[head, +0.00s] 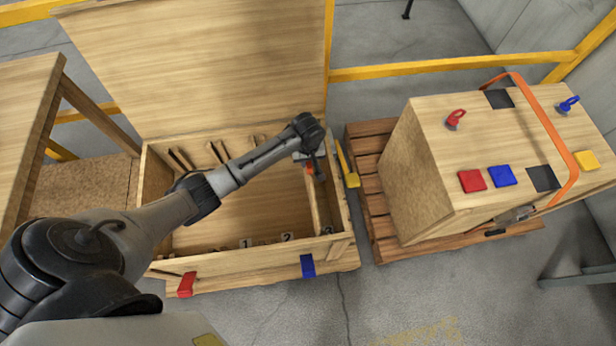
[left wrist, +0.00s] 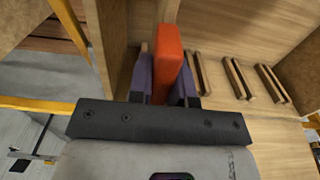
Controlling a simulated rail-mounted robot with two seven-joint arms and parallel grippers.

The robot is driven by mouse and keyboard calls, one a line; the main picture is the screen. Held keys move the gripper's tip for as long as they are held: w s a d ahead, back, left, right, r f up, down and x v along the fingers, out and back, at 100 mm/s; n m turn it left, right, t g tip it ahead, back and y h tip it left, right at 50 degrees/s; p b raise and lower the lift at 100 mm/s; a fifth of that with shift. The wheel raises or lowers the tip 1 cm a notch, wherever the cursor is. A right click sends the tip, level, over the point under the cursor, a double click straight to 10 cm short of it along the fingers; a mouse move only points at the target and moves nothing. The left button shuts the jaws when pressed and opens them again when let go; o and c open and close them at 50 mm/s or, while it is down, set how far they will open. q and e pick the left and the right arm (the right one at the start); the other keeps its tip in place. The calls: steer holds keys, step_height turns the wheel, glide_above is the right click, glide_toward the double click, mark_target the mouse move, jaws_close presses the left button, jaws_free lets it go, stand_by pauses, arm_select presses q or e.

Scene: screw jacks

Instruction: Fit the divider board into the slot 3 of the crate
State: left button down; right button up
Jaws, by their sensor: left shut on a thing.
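The open wooden crate (head: 225,258) stands on the floor with its lid raised. Its front wall bears slot numbers 1 (head: 247,244), 2 (head: 286,237) and 3 (head: 329,231). The divider board (head: 313,205) stands on edge inside the crate at the right, close to the right wall and in line with number 3. My left gripper (head: 310,163) is over it, shut on its orange-red handle, which shows between the fingers in the left wrist view (left wrist: 168,65). Whether the board's edges sit between the slot rails (left wrist: 236,78) I cannot tell. My right gripper is not in view.
A closed wooden box (head: 415,170) with an orange strap stands on a pallet (head: 362,150) to the right. A wooden table (head: 25,100) stands at the left. The raised lid (head: 200,60) closes off the back. A yellow rail (head: 450,66) runs behind.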

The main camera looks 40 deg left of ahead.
arm_select(q)
steer(key=shift+f+b, duration=2.6)
steer(key=shift+f, duration=3.7)
steer(key=shift+r, duration=0.1)
steer(key=c, duration=1.5)
jaws_free()
steer(key=shift+f, duration=0.2)
steer(key=o, duration=0.4)
steer(key=shift+o, duration=0.2)
